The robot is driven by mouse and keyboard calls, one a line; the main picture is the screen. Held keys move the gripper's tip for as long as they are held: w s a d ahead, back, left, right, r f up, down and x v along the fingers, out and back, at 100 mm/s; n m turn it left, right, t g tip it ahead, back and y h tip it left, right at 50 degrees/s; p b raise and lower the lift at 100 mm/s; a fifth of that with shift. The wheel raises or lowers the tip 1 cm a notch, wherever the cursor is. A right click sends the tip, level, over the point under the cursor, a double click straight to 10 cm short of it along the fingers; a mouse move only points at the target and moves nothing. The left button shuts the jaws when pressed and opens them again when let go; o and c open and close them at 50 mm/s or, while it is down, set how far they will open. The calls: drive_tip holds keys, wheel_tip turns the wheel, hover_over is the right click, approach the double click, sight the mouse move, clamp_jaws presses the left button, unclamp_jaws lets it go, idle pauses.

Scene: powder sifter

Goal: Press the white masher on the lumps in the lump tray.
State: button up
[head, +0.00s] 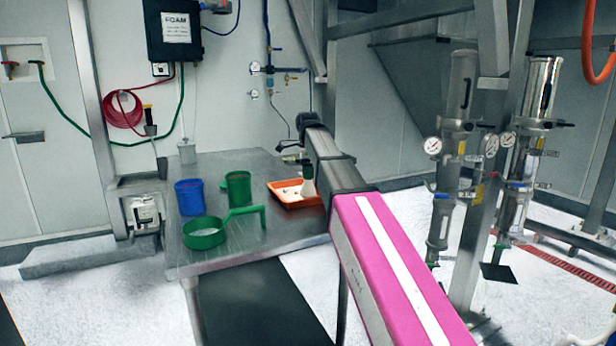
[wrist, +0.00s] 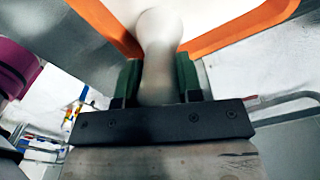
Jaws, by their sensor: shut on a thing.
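The white masher (head: 308,186) stands over the orange lump tray (head: 284,197) at the right side of the metal table. In the wrist view the masher (wrist: 158,45) is upright between the green fingers, its handle between them. My gripper (wrist: 160,82) is shut on the masher; it also shows in the head view (head: 304,163), partly hidden by my arm. The tray's orange rim (wrist: 107,22) shows in the wrist view on both sides of the masher. A few pale lumps (head: 291,187) lie in the tray. I cannot tell whether the masher's lower end touches them.
A green sieve with a handle (head: 205,238) lies at the table's front left. A blue cup (head: 190,197) and a green cup (head: 238,189) stand left of the tray. The metal table (head: 280,233) is bare in front of the tray. Steel cylinders with gauges (head: 462,100) stand at right.

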drive_tip(key=shift+r, duration=3.1)
drive_tip(key=w+a, duration=0.6)
drive_tip(key=a, duration=0.3)
wheel_tip(320, 180, down, 6)
drive_tip(key=shift+d+f, duration=0.15)
drive_tip(key=shift+d, duration=0.1)
drive_tip(key=shift+f, duration=0.6)
drive_tip(key=shift+r, duration=0.1)
